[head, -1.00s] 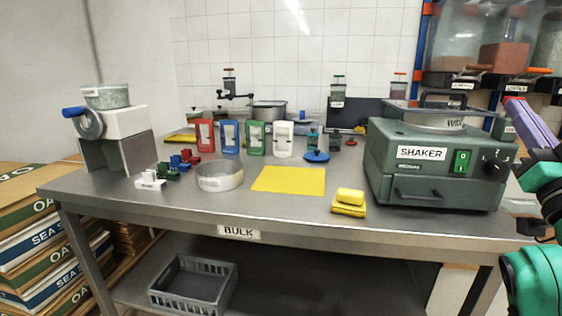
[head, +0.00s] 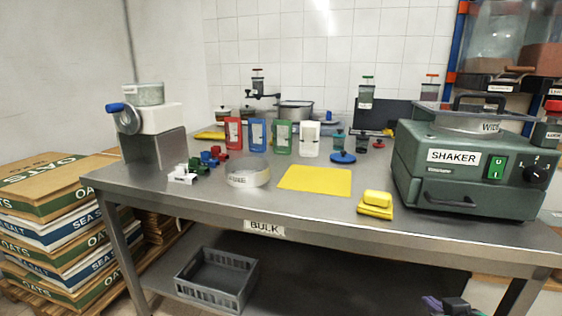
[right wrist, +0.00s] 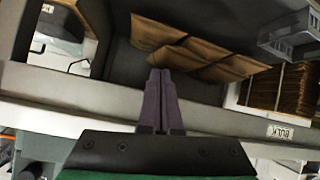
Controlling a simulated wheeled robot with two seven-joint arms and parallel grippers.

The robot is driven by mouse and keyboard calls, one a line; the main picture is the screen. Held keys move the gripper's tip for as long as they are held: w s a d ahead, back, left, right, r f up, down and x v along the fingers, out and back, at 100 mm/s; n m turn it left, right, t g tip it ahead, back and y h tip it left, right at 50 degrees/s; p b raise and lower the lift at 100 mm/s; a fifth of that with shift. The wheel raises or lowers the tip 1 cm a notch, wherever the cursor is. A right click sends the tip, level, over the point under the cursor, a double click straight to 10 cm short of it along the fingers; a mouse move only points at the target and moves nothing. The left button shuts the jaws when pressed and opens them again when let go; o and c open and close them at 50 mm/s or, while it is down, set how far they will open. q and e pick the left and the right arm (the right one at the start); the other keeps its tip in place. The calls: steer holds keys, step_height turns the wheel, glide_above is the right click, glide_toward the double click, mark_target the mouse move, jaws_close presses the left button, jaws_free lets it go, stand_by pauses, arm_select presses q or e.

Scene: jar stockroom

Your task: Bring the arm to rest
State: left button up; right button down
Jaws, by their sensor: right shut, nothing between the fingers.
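My right gripper (head: 445,304) shows at the bottom right edge of the head view, low in front of the steel table (head: 330,228). Only a small part of it is in that picture. In the right wrist view its two purple fingers (right wrist: 160,76) lie together, with nothing between them. They point toward the space under the table. My left gripper is in neither view now.
The table top carries a green shaker (head: 465,160), a yellow mat (head: 315,179), a round sieve (head: 248,175) and a mill (head: 155,146). A grey crate (head: 217,280) sits on the shelf below. Stacked sacks (head: 50,215) stand at left.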

steer(key=s+a+f+n+g+y, duration=0.1)
steer(key=s+a+f+g, duration=0.35)
steer(key=s+f, duration=0.4)
steer(key=s+a+f+n+g+y, duration=0.1)
steer(key=s+a+f+g+y, duration=0.1)
steer(key=s+a+f+g, duration=0.45)
step_height(320, 180, down, 16)
steer(key=s+t, duration=0.1)
steer(key=s, duration=0.1)
arm_select(q)
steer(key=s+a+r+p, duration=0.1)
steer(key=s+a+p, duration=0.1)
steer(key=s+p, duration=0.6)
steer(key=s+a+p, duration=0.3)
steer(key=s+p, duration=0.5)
steer(key=p, duration=0.9)
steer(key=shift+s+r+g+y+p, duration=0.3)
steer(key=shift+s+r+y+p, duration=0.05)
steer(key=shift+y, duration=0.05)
arm_select(e)
steer(key=s+d, duration=0.2)
steer(key=s, duration=0.6)
steer(key=s+d+r, duration=0.1)
steer(key=s+d, duration=0.2)
steer(key=s, duration=0.5)
steer(key=shift+s+r+n+h, duration=0.25)
steer(key=shift+s+n+h, duration=0.05)
steer(key=shift+n, duration=0.1)
